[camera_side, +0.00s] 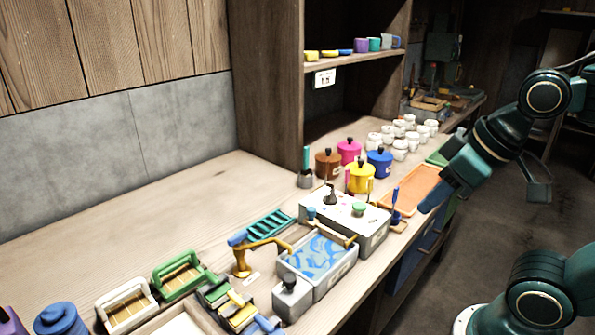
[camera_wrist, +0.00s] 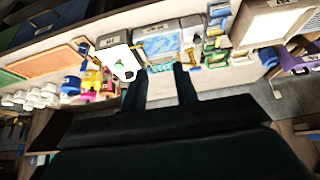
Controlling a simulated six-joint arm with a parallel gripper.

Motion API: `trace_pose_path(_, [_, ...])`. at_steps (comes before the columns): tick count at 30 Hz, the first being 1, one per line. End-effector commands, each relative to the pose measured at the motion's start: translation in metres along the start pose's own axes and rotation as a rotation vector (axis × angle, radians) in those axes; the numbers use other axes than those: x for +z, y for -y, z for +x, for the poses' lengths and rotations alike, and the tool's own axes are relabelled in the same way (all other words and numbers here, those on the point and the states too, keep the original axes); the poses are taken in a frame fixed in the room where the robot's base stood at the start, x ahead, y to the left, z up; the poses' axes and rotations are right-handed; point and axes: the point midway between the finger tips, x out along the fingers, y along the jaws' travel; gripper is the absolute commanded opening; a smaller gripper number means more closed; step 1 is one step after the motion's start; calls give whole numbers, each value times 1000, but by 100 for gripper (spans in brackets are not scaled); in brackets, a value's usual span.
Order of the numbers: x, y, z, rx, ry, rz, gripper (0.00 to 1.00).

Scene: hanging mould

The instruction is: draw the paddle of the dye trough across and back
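The dye trough (camera_side: 322,286) is a grey-white box on the bench with blue swirled liquid in it. It also shows in the wrist view (camera_wrist: 156,31), ahead of my fingers. A tan bar (camera_side: 333,234) lies across its end beside the white-topped box and looks like the paddle; a blue knob stands near its left end. My gripper (camera_side: 430,205) is right of the trough and above the bench's front side, apart from everything. In the wrist view its two dark fingers (camera_wrist: 160,70) are spread with nothing between them.
An ochre arm with a blue handle (camera_side: 243,254) stands left of the trough. A white-topped box (camera_side: 350,218) adjoins it, with coloured pots (camera_side: 361,178) and an orange tray (camera_side: 412,190) beyond. Small frames (camera_side: 180,275) crowd the near left. The bench's back left is clear.

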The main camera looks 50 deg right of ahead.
Motion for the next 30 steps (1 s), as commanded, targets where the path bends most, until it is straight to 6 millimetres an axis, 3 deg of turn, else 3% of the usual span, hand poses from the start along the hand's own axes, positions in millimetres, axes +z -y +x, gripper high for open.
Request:
trace_pose_path(3, [-7, -1, 0, 2, 10, 14, 47])
trace_pose_path(8, [-25, -3, 0, 7, 39, 55, 47])
trace_pose_path(17, [-81, -11, 10, 27, 119, 182, 47])
trace_pose_path(30, [-160, -31, 54, 70, 241, 382, 47])
